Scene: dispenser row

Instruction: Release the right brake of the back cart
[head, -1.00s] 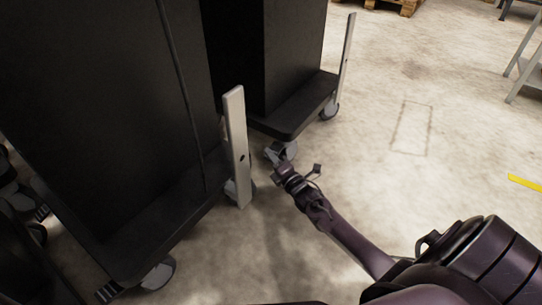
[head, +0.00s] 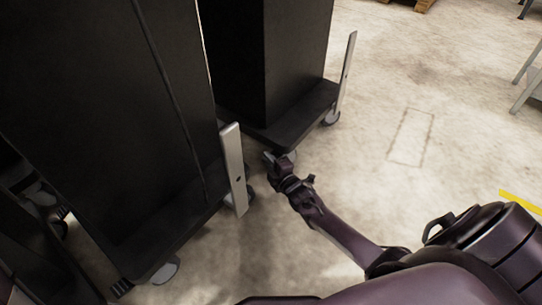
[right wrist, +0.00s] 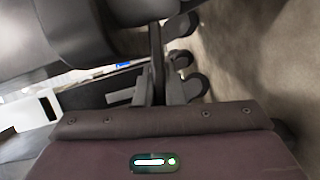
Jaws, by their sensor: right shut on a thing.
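The back cart is a tall black cabinet on a black wheeled base (head: 305,117), beyond the nearer cart (head: 165,215). A grey caster (head: 291,156) sits under the back cart's near corner. A second caster (head: 331,118) shows at its right corner. My right gripper (head: 270,160) is low at the near caster, shut on its brake pedal, which the fingers mostly hide. Dark wheels (right wrist: 192,87) show close beyond the gripper in the right wrist view. I cannot tell the pedal's tilt. My left gripper is not in view.
The nearer cart's pale upright bar (head: 234,168) stands just left of my right gripper. Another pale bar (head: 345,75) rises from the back cart's right side. Open concrete floor (head: 400,190) lies to the right. A shelf leg (head: 528,75) stands at the far right.

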